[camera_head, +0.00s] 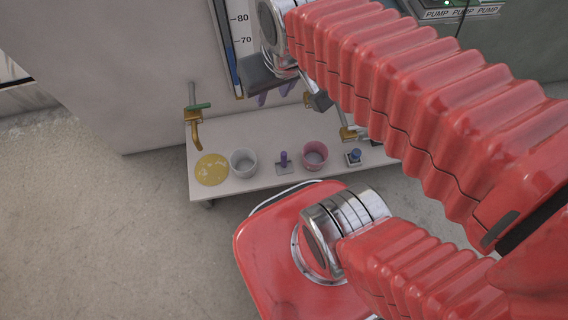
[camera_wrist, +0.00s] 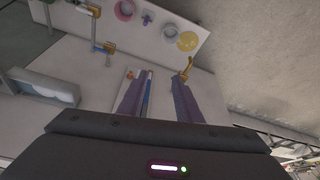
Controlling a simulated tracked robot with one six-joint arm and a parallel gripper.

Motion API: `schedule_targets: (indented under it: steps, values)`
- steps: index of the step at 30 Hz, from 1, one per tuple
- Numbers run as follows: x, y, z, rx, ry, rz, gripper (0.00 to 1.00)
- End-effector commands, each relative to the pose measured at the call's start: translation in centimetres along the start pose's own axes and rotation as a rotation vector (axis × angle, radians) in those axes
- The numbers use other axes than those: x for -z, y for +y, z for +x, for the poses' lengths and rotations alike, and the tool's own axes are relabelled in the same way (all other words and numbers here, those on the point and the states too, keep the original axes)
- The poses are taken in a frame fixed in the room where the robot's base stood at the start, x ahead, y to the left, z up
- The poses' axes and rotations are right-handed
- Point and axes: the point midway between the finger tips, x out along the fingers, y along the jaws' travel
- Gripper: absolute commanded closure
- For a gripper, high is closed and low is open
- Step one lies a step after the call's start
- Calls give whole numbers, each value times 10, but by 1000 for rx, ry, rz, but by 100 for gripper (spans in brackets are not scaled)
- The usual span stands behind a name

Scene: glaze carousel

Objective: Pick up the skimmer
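A small purple-handled tool with a flat grey base (camera_head: 283,163), which looks like the skimmer, stands on the white shelf between a white cup and a pink cup. It also shows near the top of the wrist view (camera_wrist: 147,18). My gripper (camera_head: 272,96) is above and behind the shelf, close to the wall gauge, partly hidden by my arm. In the wrist view its two purple fingers (camera_wrist: 158,98) are apart with nothing held between them. The tool is well away from the fingertips.
The white shelf (camera_head: 240,187) also carries a yellow disc (camera_head: 211,169), the white cup (camera_head: 243,163), the pink cup (camera_head: 314,155) and a blue-knobbed piece (camera_head: 354,157). Brass taps (camera_head: 195,130) and (camera_head: 347,132) stick out above it. A gauge (camera_head: 229,45) is on the wall behind.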

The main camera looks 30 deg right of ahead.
Motion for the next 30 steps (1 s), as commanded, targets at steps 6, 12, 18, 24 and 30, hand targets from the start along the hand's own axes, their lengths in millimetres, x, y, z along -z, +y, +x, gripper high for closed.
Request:
schedule_targets:
  steps: [6, 12, 18, 24, 30]
  values:
    - [-1, 6, 33, -6, -122, 21, 55]
    - [0, 12, 61, -10, -214, 39, 55]
    - [3, 18, 91, -12, -291, 53, 55]
    - [6, 25, 122, -11, -358, 63, 55]
    - [8, 31, 157, -9, -416, 69, 55]
